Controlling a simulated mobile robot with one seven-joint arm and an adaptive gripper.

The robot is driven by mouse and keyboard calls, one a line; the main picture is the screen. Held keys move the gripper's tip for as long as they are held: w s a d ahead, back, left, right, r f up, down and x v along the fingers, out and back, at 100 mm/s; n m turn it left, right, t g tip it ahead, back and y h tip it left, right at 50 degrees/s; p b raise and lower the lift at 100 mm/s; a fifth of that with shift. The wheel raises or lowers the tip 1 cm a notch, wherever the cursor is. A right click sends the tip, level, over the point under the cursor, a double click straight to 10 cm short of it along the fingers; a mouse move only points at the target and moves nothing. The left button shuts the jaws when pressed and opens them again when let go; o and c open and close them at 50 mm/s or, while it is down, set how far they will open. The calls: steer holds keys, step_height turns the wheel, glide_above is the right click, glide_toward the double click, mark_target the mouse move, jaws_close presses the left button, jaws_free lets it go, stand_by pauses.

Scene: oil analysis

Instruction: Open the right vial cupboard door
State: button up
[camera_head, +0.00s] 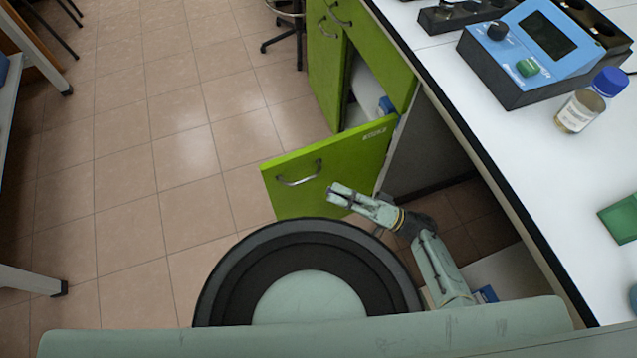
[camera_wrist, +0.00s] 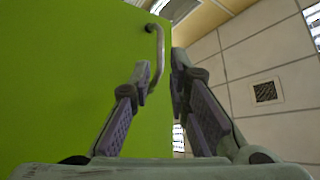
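The green cupboard door (camera_head: 340,170) stands swung well out from the cabinet in the head view. Its curved metal handle (camera_head: 299,173) is near the free edge. My gripper (camera_head: 331,195) is by the lower part of the door, to the right of the handle in the picture. In the wrist view the door face (camera_wrist: 70,80) fills the left side. The handle (camera_wrist: 158,50) shows ahead between the fingertips, close to the left one. I cannot tell whether a finger touches the door.
The cupboard interior (camera_head: 362,95) shows a pale container behind the door. A white worktop (camera_head: 540,170) on the right carries a blue instrument (camera_head: 540,45) and a blue-capped bottle (camera_head: 590,100). A stool (camera_head: 285,30) stands at the back. The tiled floor (camera_head: 130,160) to the left is clear.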

steer(key=shift+v, duration=1.65)
